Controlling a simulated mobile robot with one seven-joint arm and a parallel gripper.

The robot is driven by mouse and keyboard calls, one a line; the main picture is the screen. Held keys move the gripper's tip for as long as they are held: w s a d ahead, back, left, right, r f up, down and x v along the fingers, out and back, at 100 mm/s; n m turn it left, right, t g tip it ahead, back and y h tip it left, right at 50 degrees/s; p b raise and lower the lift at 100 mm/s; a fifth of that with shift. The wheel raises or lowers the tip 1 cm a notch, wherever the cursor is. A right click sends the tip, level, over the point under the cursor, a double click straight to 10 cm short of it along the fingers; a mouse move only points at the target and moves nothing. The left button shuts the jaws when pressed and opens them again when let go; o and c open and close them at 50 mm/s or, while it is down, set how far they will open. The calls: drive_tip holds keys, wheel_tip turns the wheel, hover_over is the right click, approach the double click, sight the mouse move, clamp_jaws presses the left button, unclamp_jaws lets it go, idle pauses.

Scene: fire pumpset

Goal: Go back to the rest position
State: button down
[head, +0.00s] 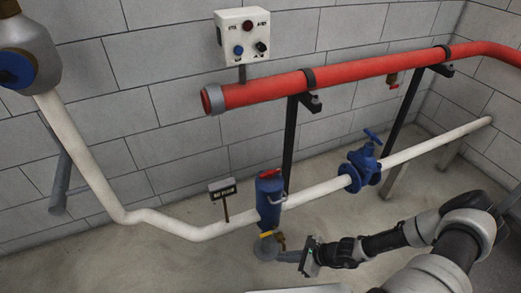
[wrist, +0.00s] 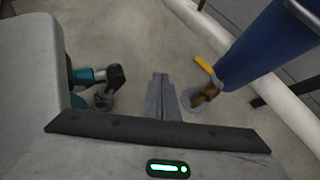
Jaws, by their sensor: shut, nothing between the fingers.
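My gripper (head: 283,256) is in the lower middle of the head view, low over the concrete floor and pointing left. Its grey fingers are together with nothing between them; the shut fingers also show in the wrist view (wrist: 159,95). In the head view the fingertips appear close to the lower end of a blue cylinder (head: 270,200) with a red top. The wrist view shows a visible gap between the fingers and the brass fitting (wrist: 207,96) under this blue cylinder (wrist: 262,48). A yellow handle (wrist: 203,65) sits beside the fitting.
A white pipe (head: 320,190) runs low along the wall, with a blue valve (head: 362,170). A red pipe (head: 350,72) runs above on black posts. A control box (head: 243,37) hangs on the wall. A small sign (head: 223,188) stands left of the cylinder. Floor at lower left is clear.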

drive_tip(key=w+d+r+n+g+h, duration=0.1)
drive_tip(key=w+d+r+n+h, duration=0.15)
drive_tip(key=r+n, duration=0.85)
drive_tip(key=w+d+r+n+g+h, duration=0.2)
drive_tip(key=d+r+n, duration=0.1)
drive_tip(key=r, duration=1.6)
drive_tip(key=s+a+r+n+t+h, duration=0.1)
drive_tip(key=s+r+n, duration=0.3)
drive_tip(key=r, duration=0.5)
drive_tip(key=s+a+r+n+t+h, duration=0.1)
drive_tip(key=s+r+n+t+h, duration=0.1)
drive_tip(key=s+r, duration=0.6)
drive_tip(key=s+a+r+n+t+h, duration=0.1)
drive_tip(key=s+r+n, duration=0.25)
drive_tip(key=r, duration=0.75)
wheel_tip(320, 180, up, 20)
drive_tip(key=s+p, duration=0.1)
drive_tip(key=p, duration=2)
drive_tip(key=shift+a+r, duration=0.25)
drive_tip(key=shift+a, duration=0.15)
